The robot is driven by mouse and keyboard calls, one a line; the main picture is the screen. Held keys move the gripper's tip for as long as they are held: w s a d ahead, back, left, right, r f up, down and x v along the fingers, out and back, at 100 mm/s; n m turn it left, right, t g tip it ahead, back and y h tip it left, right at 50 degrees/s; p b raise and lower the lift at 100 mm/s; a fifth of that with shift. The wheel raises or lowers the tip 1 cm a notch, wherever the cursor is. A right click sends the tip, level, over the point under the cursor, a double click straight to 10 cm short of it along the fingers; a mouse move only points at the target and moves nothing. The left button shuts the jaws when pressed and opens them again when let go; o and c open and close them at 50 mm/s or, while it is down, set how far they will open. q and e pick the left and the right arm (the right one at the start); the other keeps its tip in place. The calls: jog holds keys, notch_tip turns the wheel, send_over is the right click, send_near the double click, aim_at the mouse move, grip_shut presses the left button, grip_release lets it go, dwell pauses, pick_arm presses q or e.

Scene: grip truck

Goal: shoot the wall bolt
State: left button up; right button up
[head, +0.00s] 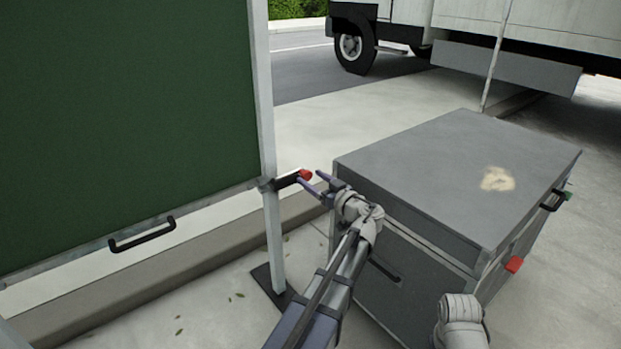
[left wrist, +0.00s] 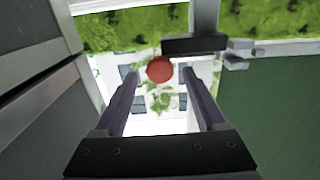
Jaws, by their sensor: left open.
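The bolt is a black bar (head: 286,181) with a red knob (head: 305,174) at its end, on the metal post (head: 272,215) of a green panel (head: 130,110). The bar points right from the post. In the left wrist view the red knob (left wrist: 160,69) shows between the fingertips, with the black bar (left wrist: 196,45) above and to the right. My left gripper (head: 312,180) is open, its two fingers close to the knob. I cannot tell whether they touch it. My right gripper is not in view.
A grey case (head: 450,170) with black handles and a red latch (head: 514,264) stands close to the right of my left gripper. The panel has a black handle (head: 142,236). A truck (head: 460,40) is behind. A kerb (head: 200,245) runs below the panel.

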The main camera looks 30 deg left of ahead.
pick_arm(q)
jog(key=shift+x, duration=0.8)
grip_shut()
dwell(1.0)
